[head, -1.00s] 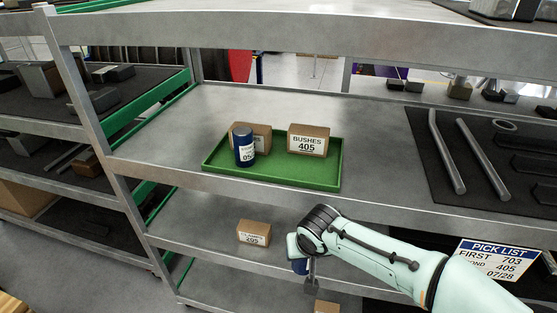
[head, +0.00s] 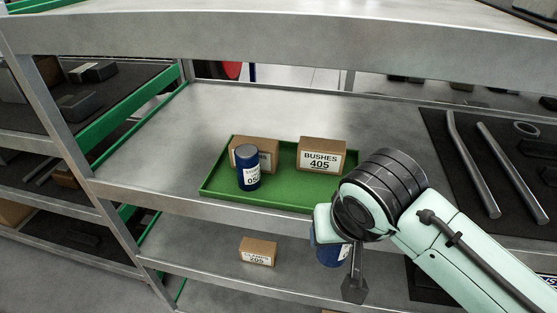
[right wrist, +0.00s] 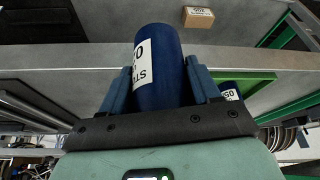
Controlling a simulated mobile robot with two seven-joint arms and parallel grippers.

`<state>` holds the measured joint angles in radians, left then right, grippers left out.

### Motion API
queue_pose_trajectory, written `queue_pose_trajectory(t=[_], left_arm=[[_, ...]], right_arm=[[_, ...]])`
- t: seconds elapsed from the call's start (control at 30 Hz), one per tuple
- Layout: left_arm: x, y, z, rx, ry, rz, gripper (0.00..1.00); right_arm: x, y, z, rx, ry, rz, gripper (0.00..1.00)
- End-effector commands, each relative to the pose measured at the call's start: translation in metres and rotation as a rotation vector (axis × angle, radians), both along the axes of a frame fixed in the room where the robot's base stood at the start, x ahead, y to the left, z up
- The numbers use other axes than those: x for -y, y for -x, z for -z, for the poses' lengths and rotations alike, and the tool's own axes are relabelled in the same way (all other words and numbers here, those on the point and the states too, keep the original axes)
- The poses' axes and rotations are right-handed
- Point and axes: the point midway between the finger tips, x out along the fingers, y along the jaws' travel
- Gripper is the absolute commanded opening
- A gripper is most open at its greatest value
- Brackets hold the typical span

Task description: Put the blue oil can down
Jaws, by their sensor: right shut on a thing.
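My right gripper (right wrist: 158,78) is shut on a blue oil can (right wrist: 158,60) with a white label. In the head view this can (head: 328,254) shows partly below my right wrist, in front of the middle shelf's front edge and lower than the green tray; the wrist hides much of it. A second blue can (head: 248,168) with a white label stands upright on the green tray (head: 290,199). It also shows beside my right finger in the right wrist view (right wrist: 230,92). My left gripper is not in view.
Two cardboard boxes stand on the tray: one behind the second can (head: 266,153), and one marked BUSHES 405 (head: 321,156). A small box (head: 258,251) sits on the lower shelf. Metal rods (head: 470,165) lie on a dark mat at right. Bare shelf (head: 150,160) lies left of the tray.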

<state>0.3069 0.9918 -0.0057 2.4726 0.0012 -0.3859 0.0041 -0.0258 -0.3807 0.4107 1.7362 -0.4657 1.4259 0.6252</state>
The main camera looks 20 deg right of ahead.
Motion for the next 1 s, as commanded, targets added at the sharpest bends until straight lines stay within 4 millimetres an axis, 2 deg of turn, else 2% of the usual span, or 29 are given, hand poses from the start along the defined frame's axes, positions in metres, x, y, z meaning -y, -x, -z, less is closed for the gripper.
queue_pose_trajectory(t=[0.17, 0.5, 0.7, 1.0], left_arm=[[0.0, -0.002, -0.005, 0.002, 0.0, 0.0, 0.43], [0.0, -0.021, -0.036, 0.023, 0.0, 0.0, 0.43], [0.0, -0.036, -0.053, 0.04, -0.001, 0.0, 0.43], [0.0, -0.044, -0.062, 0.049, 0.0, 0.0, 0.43]], right_arm=[[0.004, -0.015, -0.001, 0.0, -0.001, 0.0, 0.16], [0.03, -0.102, -0.003, 0.001, -0.001, 0.001, 0.16], [0.043, -0.146, -0.003, 0.004, -0.002, 0.001, 0.16], [0.05, -0.169, -0.001, 0.002, -0.001, 0.001, 0.16]])
